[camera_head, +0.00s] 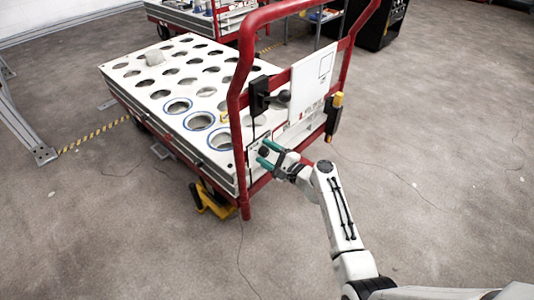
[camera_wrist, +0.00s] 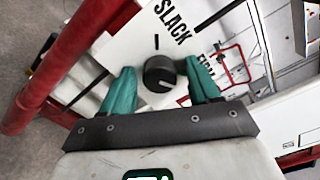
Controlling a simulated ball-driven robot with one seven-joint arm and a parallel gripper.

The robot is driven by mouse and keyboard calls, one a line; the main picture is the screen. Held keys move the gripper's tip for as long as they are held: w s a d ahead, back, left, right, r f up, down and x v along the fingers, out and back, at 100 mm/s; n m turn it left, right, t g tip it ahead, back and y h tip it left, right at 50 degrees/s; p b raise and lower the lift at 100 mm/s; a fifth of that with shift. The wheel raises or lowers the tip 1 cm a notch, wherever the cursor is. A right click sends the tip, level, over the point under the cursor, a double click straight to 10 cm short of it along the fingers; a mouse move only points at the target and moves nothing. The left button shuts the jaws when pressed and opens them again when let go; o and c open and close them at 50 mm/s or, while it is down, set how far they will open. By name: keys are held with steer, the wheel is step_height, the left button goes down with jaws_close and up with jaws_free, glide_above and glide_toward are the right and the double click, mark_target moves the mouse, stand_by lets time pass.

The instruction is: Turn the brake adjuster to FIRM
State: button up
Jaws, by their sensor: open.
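The brake adjuster is a round black knob (camera_wrist: 160,74) on a white panel (camera_wrist: 125,45) in the wrist view. A pale pointer mark on it slants toward the lower right. The word SLACK (camera_wrist: 172,22) is printed above it. A second word, partly covered by the right finger, reads like FIRM (camera_wrist: 205,68). My gripper (camera_wrist: 160,68) is open, with one teal finger on each side of the knob and gaps visible between. In the head view my gripper (camera_head: 266,152) is at the cart's end panel, where the knob is small and dark.
The white cart (camera_head: 130,88) has a top with several round holes and a red tube handle (camera_head: 237,120) close to my gripper. A black box (camera_head: 259,95) and a yellow-black device (camera_head: 335,110) hang nearby. Open floor (camera_head: 440,150) lies to the right.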

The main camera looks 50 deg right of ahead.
steer(key=s+p, duration=0.2)
steer(key=s, duration=0.8)
steer(key=shift+s+d, duration=0.2)
steer(key=shift+s, duration=0.2)
